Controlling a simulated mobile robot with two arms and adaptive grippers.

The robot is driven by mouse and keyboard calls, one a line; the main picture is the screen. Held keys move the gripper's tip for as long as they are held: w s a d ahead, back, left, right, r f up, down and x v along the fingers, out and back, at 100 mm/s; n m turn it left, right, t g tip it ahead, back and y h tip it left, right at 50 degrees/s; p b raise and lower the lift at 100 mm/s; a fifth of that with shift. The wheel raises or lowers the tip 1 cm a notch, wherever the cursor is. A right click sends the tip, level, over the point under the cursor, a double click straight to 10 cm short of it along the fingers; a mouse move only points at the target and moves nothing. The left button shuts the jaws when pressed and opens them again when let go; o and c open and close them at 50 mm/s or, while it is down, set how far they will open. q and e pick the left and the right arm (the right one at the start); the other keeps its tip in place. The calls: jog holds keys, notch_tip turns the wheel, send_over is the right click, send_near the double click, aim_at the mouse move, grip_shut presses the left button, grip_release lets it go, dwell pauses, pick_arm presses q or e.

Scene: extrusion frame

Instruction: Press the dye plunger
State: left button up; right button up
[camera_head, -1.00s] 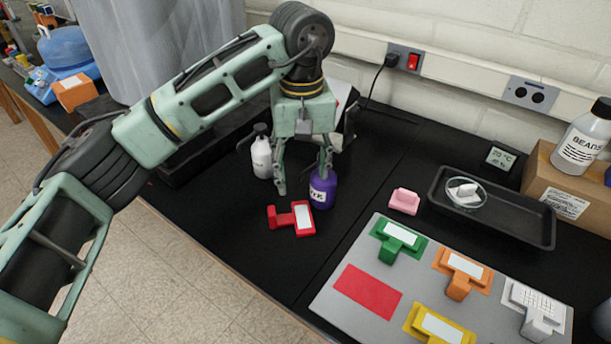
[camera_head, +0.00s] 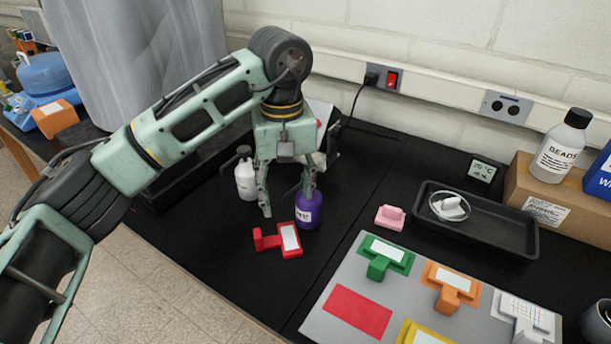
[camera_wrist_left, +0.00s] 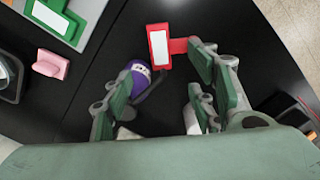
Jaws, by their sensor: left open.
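The dye bottle (camera_head: 308,211) is purple with a pale label and stands upright on the black bench. It also shows in the left wrist view (camera_wrist_left: 142,76), partly behind one finger, with a dark spout beside it. My left gripper (camera_head: 287,203) is open and points down at the bottle. In the head view one finger is in front of the bottle's top and the other hangs to its left. The plunger top is mostly hidden by the gripper, and I cannot tell whether a finger touches it. My right gripper is not in view.
A red block piece (camera_head: 289,239) lies just in front of the bottle. A white pump bottle (camera_head: 245,179) stands left of the gripper. A grey board (camera_head: 330,318) with coloured pieces, a pink piece (camera_head: 390,217) and a black tray (camera_head: 520,247) are to the right.

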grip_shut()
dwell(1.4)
